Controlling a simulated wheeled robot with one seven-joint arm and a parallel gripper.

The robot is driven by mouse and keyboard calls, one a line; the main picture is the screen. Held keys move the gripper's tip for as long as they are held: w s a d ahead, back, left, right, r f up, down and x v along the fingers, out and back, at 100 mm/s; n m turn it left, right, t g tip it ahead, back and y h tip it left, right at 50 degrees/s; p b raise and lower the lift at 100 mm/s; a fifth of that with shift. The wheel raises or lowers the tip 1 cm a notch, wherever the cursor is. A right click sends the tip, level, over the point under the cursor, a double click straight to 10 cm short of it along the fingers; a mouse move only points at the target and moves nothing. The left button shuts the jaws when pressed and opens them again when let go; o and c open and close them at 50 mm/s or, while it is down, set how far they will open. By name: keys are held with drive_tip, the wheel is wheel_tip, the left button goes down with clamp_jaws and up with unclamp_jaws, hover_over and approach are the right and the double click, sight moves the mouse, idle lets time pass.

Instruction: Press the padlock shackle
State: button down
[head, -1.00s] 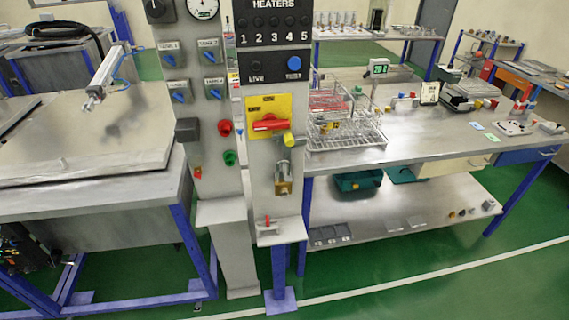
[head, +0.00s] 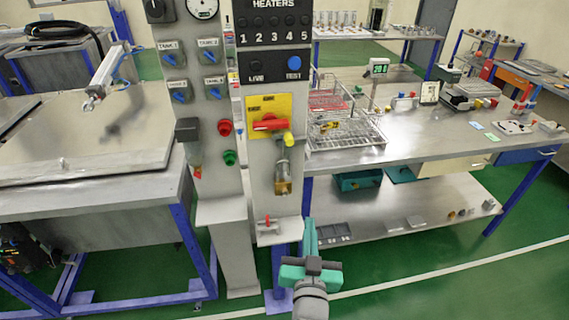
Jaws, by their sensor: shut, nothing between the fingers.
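The padlock (head: 283,187) has a small brass body and hangs on the grey panel, below the red rotary handle. Its silver shackle (head: 282,167) rises above the body, just under the yellow knob (head: 289,138). I cannot tell at this size whether the shackle is seated in the body. My gripper (head: 309,224), teal and dark grey, is shut and empty. It shows low in the picture, below and a little right of the padlock, clearly apart from it in the picture.
The red handle (head: 268,123) sits on a yellow plate (head: 272,104). A small ledge with a red part (head: 268,222) is below the padlock. A steel bench (head: 420,140) with wire baskets stands right; a metal-topped table (head: 90,150) stands left.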

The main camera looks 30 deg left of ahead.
drive_tip(key=w+a+r+n+g+y, duration=0.1)
drive_tip(key=a+r+n+g+y, duration=0.1)
drive_tip(key=a+r+n, duration=0.3)
wheel_tip(320, 180, up, 4)
drive_tip(key=shift+w+a+r+y, duration=0.25)
drive_tip(key=shift+a+y, duration=0.15)
drive_tip(key=shift+a, duration=0.35)
drive_tip(key=shift+w, duration=0.1)
drive_tip(key=x, duration=1)
drive_tip(key=shift+f, duration=0.1)
drive_tip(key=shift+f, duration=1.15)
